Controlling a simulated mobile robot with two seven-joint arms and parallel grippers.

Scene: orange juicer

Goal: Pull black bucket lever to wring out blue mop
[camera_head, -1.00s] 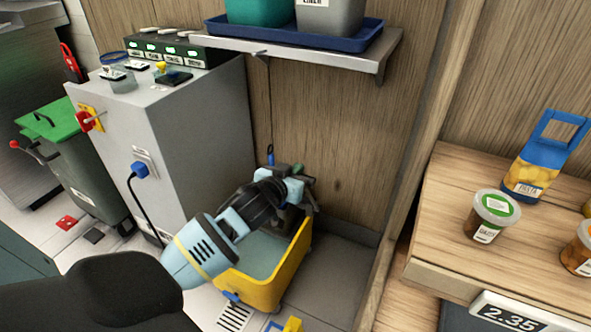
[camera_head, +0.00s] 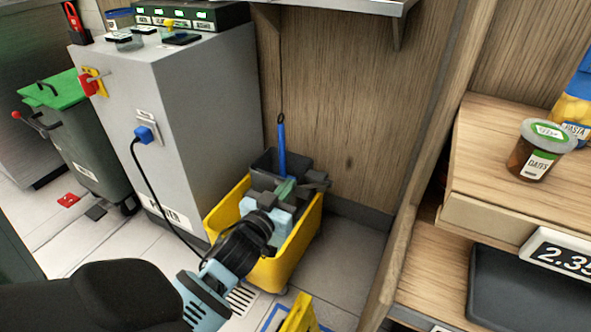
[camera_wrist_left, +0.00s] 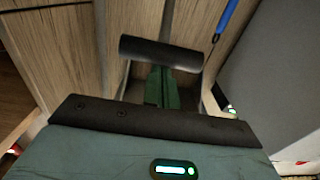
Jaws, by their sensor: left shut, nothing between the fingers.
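The yellow bucket (camera_head: 292,262) stands on the floor beside the grey cabinet, with a dark wringer (camera_head: 266,165) at its back. The blue mop handle (camera_head: 282,145) rises upright from the wringer area; it also shows in the left wrist view (camera_wrist_left: 228,20). The mop head is hidden. The black lever (camera_head: 316,181) sticks out at the wringer's right; its bar (camera_wrist_left: 160,53) lies across the left wrist view. My left gripper (camera_head: 286,188) is shut and empty over the bucket. Its green fingers (camera_wrist_left: 160,86) reach to the bar, which overlaps their tips; contact is unclear. My right gripper is out of view.
The grey cabinet (camera_head: 150,120) with a blue plug and black cable stands left of the bucket. A wooden counter (camera_head: 490,150) with a jar is at the right. A yellow object (camera_head: 298,316) lies near the front. Some floor is free right of the bucket.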

